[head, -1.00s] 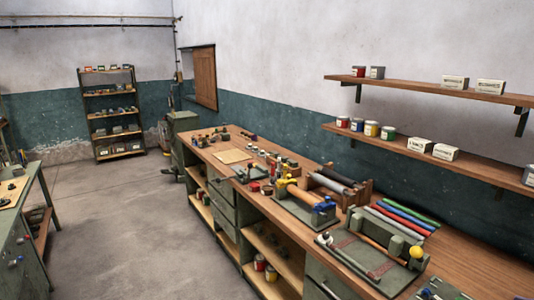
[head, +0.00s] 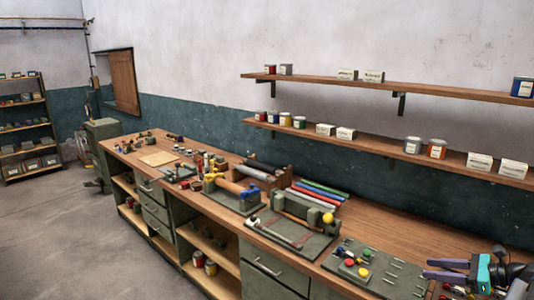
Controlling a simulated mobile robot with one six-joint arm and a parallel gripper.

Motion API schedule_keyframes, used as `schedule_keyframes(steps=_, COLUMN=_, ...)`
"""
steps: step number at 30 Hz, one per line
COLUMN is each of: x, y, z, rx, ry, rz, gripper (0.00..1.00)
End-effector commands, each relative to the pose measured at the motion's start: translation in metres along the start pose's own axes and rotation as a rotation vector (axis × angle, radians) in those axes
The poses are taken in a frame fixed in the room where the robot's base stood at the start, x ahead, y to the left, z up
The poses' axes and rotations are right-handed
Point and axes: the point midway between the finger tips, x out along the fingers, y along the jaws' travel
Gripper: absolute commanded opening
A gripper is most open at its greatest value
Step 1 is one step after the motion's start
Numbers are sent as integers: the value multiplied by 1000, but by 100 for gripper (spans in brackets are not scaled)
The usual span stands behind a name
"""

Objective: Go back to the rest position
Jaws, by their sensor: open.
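My gripper (head: 427,268) shows at the lower right of the head view, pointing left. Its two purple-grey fingers are apart and nothing shows between them. It is over the near right end of the long wooden workbench (head: 440,238), to the right of a green board (head: 375,272) with coloured knobs. The rest of my arm is mostly cut off by the right edge of the picture.
Left of the board, a green press with a yellow knob (head: 328,218), coloured rods (head: 322,190) and a roller fixture (head: 236,188) crowd the bench. Two wall shelves (head: 385,156) hold tins and boxes. Open floor (head: 70,235) lies at the left.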

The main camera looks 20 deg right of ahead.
Motion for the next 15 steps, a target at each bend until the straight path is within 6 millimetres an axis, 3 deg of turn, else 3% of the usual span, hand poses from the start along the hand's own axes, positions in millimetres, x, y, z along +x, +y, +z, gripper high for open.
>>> schedule_keyframes(steps=5, x=1, y=0, z=0, rx=-1, ry=0, rz=2, gripper=42)
schedule_keyframes(steps=15, x=37, y=4, z=4, rx=-14, ry=-2, rz=52, gripper=42)
